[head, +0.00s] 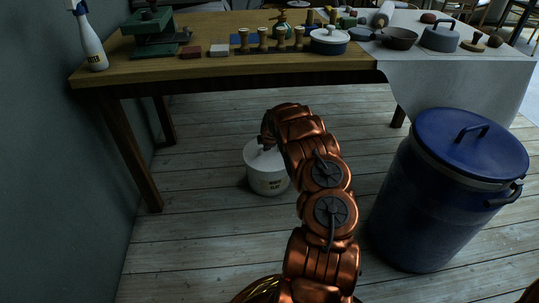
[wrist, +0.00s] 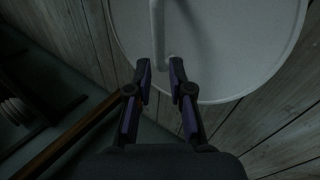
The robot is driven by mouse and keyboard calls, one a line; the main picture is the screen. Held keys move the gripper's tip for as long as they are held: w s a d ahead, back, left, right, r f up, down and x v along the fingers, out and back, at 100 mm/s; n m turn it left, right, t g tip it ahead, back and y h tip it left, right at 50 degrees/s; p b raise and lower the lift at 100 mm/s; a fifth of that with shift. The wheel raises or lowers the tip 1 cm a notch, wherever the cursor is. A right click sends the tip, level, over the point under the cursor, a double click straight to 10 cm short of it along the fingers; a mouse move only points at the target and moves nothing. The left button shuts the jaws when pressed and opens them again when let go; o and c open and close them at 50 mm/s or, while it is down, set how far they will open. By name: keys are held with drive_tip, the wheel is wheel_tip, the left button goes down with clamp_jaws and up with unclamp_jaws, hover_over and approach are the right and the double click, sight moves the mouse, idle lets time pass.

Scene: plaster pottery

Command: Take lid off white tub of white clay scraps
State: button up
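The white tub (head: 268,178) stands on the wooden floor below the table and carries dark lettering on its front. Its white lid (head: 252,156) is on top, partly hidden by my copper-coloured arm. In the wrist view, the round lid (wrist: 240,50) fills the upper part, with a white bar handle (wrist: 157,28) across it. My gripper (wrist: 160,66) is over the lid near one end of the handle. Its two fingers are apart, one to each side of the handle's line. I see no contact with the handle. The clay scraps are not visible.
A large blue lidded barrel (head: 437,195) stands on the floor to the right. A wooden table (head: 190,72) holds stamps, a spray bottle (head: 88,40) and pots; a pale cloth (head: 460,85) hangs at its right. A dark wall is at the left. Floor around the tub is clear.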

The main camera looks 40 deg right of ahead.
drive_tip(key=shift+b+x, duration=1.65)
drive_tip(key=shift+x, duration=0.7)
drive_tip(key=shift+w+d+f, duration=0.1)
drive_tip(key=shift+d+f, duration=0.05)
drive_tip(key=shift+f, duration=0.1)
clamp_jaws()
